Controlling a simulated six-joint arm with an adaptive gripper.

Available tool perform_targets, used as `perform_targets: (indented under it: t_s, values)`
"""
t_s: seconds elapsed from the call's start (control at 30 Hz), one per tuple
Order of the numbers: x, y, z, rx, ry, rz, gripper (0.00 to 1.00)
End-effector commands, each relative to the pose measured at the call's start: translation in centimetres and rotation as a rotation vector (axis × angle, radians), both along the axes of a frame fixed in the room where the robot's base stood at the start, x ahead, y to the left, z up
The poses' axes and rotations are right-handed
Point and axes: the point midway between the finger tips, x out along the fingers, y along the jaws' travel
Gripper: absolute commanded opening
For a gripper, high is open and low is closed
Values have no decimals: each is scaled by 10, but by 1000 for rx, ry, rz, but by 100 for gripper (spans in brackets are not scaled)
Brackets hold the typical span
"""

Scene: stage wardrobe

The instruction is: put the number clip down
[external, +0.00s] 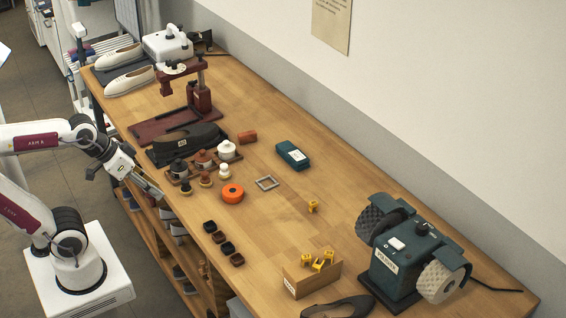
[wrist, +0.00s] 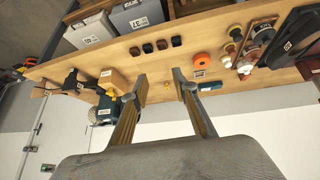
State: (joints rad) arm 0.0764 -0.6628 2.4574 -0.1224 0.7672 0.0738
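A yellow number clip (external: 312,206) stands alone on the bench, right of a small grey square frame. It also shows small between my fingers, far beyond them, in the wrist view (wrist: 167,85). Several more yellow clips (external: 318,264) are in and around an open cardboard box (external: 310,281) near the bench's front right. My gripper (external: 154,190) is off the bench's front edge at the left, well away from the clips. In the wrist view its two fingers (wrist: 160,79) are wide apart with nothing held between them.
A teal polisher (external: 405,256) with two wheels stands at the right. An orange roll (external: 232,193), the grey frame (external: 267,183) and a teal box (external: 292,155) lie mid-bench. Bare wood surrounds the lone clip.

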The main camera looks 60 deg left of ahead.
Motion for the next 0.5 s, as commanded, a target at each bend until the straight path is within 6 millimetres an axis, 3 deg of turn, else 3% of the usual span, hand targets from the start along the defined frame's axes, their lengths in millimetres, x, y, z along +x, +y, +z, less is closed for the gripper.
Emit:
perform_targets:
  t_s: [0.1,0.2,0.5]
  values:
    - [-25,25,-10,46,46,59,28]
    - [-38,37,-15,71,73,92,28]
    - [-45,44,-18,85,90,109,28]
